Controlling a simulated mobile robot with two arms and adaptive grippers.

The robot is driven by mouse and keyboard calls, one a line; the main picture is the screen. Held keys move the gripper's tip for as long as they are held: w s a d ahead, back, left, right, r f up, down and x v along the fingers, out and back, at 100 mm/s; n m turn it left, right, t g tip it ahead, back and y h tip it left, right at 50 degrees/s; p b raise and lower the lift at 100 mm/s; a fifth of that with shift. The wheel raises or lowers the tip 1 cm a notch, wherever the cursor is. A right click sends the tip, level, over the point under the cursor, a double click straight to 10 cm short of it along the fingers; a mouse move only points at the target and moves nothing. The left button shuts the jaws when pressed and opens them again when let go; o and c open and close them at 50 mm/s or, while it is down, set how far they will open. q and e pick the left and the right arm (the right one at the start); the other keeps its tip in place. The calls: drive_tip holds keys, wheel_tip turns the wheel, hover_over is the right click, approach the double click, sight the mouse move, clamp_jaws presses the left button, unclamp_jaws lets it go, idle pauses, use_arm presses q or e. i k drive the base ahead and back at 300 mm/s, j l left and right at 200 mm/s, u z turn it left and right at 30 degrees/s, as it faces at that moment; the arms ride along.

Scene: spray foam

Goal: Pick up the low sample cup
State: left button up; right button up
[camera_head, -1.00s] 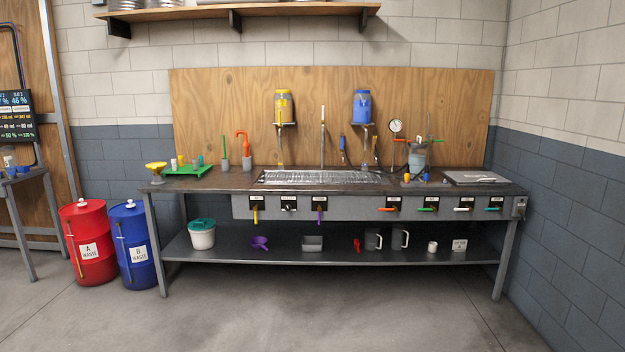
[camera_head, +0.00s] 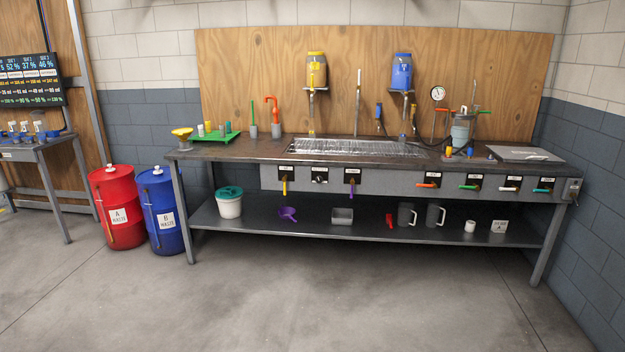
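A small white cup (camera_head: 470,226) stands upright on the lower shelf (camera_head: 340,232) of the workbench, toward its right end. It looks like the sample cup at low height, but its markings are too small to read. Neither of my grippers is in view.
The bench top (camera_head: 235,150) carries a green tray (camera_head: 216,137) and a wire-covered sink area (camera_head: 370,148). Red (camera_head: 117,205) and blue (camera_head: 162,210) waste drums stand left of the bench. The concrete floor in front is clear.

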sight(346, 145)
drive_tip(key=i, duration=2.3)
drive_tip(key=i+z, duration=0.1)
drive_tip(key=i, duration=0.45)
drive_tip(key=i+j, duration=0.1)
drive_tip(key=i, duration=0.45)
drive_tip(key=i+j+z, duration=0.15)
drive_tip(key=i, duration=0.45)
drive_tip(key=i+j+z, duration=0.1)
drive_tip(key=i, duration=0.45)
